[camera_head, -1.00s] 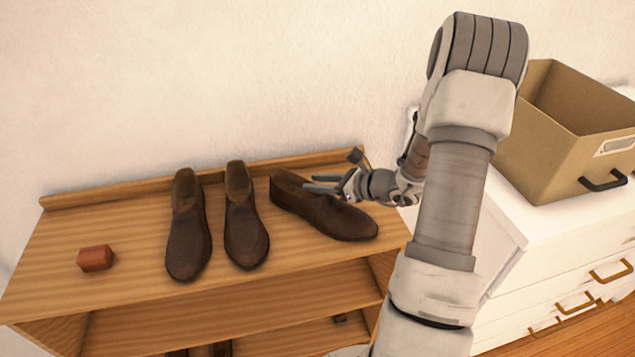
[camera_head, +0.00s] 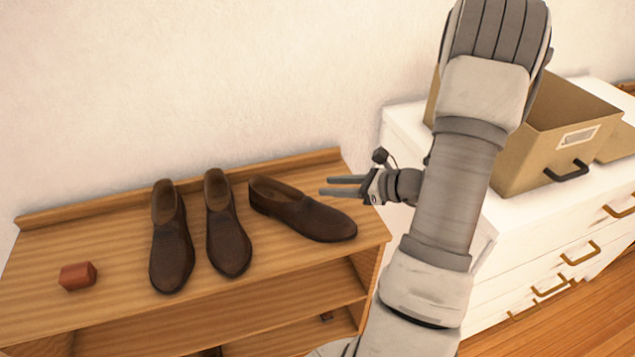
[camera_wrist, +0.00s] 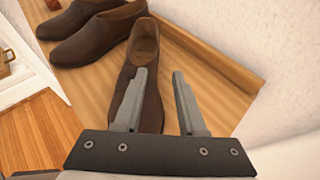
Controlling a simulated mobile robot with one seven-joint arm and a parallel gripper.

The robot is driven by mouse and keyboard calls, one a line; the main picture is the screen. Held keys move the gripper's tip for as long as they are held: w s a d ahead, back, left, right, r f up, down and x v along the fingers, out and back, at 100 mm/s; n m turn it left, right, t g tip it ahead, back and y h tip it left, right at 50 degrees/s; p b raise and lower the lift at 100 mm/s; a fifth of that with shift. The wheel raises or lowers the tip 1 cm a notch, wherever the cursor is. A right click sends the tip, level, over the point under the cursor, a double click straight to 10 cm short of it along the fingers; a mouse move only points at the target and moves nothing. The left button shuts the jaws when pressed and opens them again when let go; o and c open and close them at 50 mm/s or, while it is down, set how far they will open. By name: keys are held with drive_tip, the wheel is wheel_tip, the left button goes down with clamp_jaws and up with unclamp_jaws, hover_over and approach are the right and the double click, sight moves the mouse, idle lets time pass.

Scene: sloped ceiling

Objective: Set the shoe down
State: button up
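Three brown shoes are on top of the wooden shelf unit (camera_head: 110,240). The rightmost shoe (camera_head: 300,212) lies at an angle, its toe toward the lower right. The middle shoe (camera_head: 227,230) and the left shoe (camera_head: 171,245) stand side by side, toes toward the front. My gripper (camera_head: 324,186) is open and empty, to the right of the rightmost shoe's opening and apart from it in the head view. In the wrist view, the open fingers (camera_wrist: 155,92) appear over the nearest shoe (camera_wrist: 148,62), partly hiding it.
A small reddish-brown block (camera_head: 77,276) lies at the left of the shelf top. A tan box (camera_head: 545,135) stands on the white drawer unit (camera_head: 520,240) at right. The wall is close behind the shelf.

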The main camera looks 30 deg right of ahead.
drive_tip(key=shift+o, duration=0.4)
drive_tip(key=shift+s+d+r, duration=0.1)
drive_tip(key=shift+s+r, duration=0.15)
drive_tip(key=shift+s, duration=0.05)
drive_tip(key=s+a+r+g+h+p, duration=0.2)
drive_tip(key=a+r+g+p, duration=0.4)
drive_tip(key=p, duration=0.3)
drive_tip(key=g+h+p, duration=0.1)
drive_tip(key=h+p, duration=0.2)
drive_tip(key=p, duration=0.2)
approach(293, 205)
drive_tip(key=shift+g, duration=0.3)
drive_tip(key=b+x, duration=0.4)
drive_tip(key=x, duration=0.1)
drive_tip(key=shift+d+f+b, duration=0.1)
drive_tip(key=shift+f+b, duration=0.05)
drive_tip(key=shift+b, duration=0.2)
drive_tip(key=shift+w+b+x, duration=0.2)
drive_tip(key=shift+b+x, duration=0.8)
drive_tip(key=shift+x, duration=1.9)
drive_tip(key=shift+c, duration=0.2)
clamp_jaws()
